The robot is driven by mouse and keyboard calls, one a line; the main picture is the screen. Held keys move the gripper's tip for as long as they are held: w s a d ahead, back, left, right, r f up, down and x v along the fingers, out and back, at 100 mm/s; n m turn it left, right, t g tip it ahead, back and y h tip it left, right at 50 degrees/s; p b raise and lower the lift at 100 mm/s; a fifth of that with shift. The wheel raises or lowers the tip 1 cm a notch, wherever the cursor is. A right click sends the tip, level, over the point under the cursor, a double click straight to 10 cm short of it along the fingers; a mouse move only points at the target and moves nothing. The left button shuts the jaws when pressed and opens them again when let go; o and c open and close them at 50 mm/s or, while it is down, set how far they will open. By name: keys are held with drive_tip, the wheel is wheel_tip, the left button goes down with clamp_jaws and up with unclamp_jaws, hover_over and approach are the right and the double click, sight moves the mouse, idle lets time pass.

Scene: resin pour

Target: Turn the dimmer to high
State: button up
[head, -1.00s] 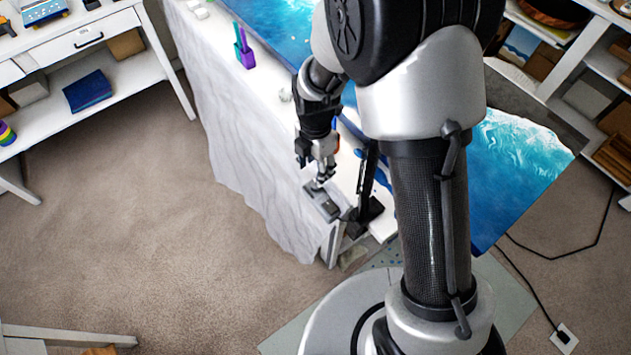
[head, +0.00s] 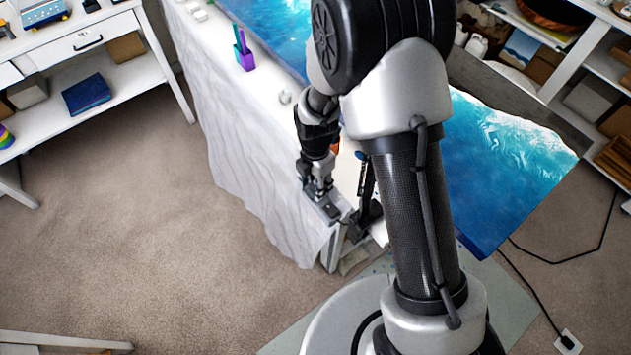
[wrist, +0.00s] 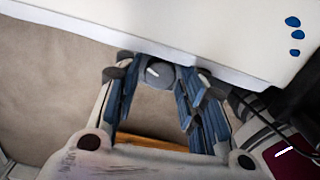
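The dimmer (head: 333,213) is a small grey box on the white table's near corner, with a dark part on its near end. In the wrist view its round grey knob (wrist: 160,76) shows, with a white mark on it that lies at a slant. My gripper (head: 318,196) points down at the dimmer and hides part of it in the head view. In the wrist view my gripper (wrist: 156,88) is open, with its blue-grey fingers on either side of the knob. The left finger looks apart from the knob; I cannot tell whether the right one touches it.
A black stand (head: 369,212) is close to the right of the dimmer. The white-draped table (head: 250,130) runs away to the back left, holding a purple cup (head: 245,60). A blue resin panel (head: 510,165) lies right of my arm. Open carpet lies to the left.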

drive_tip(key=c, duration=0.7)
drive_tip(key=m, duration=0.4)
drive_tip(key=shift+m, duration=0.3)
drive_tip(key=o, duration=1.1)
drive_tip(key=shift+c, duration=0.2)
